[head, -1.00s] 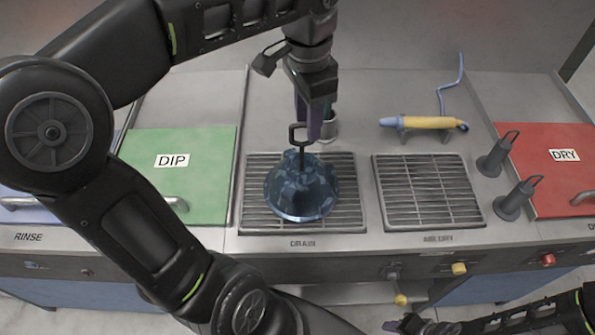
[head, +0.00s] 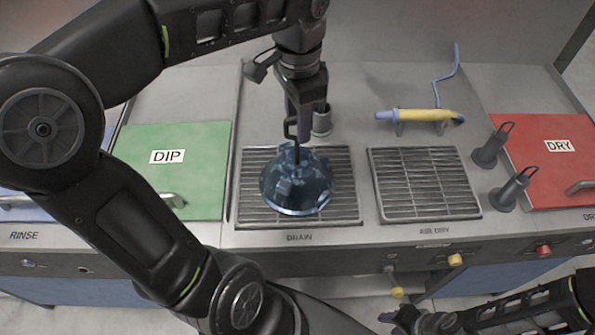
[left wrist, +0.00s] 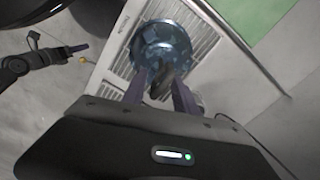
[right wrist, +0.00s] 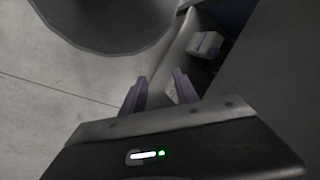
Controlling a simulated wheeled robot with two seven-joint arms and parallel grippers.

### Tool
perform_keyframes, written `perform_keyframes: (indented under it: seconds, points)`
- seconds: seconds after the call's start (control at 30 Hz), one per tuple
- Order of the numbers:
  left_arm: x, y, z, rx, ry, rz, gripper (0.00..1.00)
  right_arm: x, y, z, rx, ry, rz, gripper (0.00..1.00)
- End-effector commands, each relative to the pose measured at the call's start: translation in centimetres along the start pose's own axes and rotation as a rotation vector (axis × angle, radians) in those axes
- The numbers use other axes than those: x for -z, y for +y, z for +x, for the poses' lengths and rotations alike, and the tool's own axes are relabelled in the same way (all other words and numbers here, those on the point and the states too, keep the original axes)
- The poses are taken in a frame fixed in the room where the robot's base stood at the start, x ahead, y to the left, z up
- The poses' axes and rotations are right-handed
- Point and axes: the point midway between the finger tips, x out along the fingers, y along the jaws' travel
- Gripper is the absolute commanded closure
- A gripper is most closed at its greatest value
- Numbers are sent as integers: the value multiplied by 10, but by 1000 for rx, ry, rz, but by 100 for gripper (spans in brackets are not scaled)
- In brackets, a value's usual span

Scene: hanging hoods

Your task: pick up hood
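The hood (head: 297,182) is a blue mottled dome with a dark looped handle (head: 291,128) on top. It rests upright on the drain grate (head: 342,205). My left gripper (head: 300,132) is above the hood, its purple fingers pointing down beside the handle loop. In the left wrist view, the fingers (left wrist: 157,88) are apart, with the dark handle (left wrist: 162,82) showing between them and the hood (left wrist: 160,45) beyond. I cannot tell if either finger touches it. My right gripper (head: 394,319) is low at the front; the right wrist view shows its fingers (right wrist: 160,92) apart and empty.
An empty air-dry grate (head: 425,183) lies right of the hood. A green DIP lid (head: 195,190) is left, a red DRY lid (head: 540,175) right. Two dark hooked handles (head: 490,150) stand by the red lid. A yellow-and-blue tool (head: 420,115) and a metal cup (head: 321,122) are behind.

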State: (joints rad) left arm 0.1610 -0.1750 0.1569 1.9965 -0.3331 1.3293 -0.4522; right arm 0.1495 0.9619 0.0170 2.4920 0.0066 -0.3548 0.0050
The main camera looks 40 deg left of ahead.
Motion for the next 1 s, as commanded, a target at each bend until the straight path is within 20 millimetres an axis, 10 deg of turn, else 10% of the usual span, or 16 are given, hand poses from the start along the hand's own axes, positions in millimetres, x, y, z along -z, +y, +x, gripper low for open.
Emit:
perform_keyframes:
  seconds: [0.5,1.0]
  points:
    - [-2,-2,52,-1,-1,0,65,-2,-3,-10,-4,-4,3,64]
    - [-2,-2,52,0,0,0,65,-2,-3,-10,-4,-4,3,64]
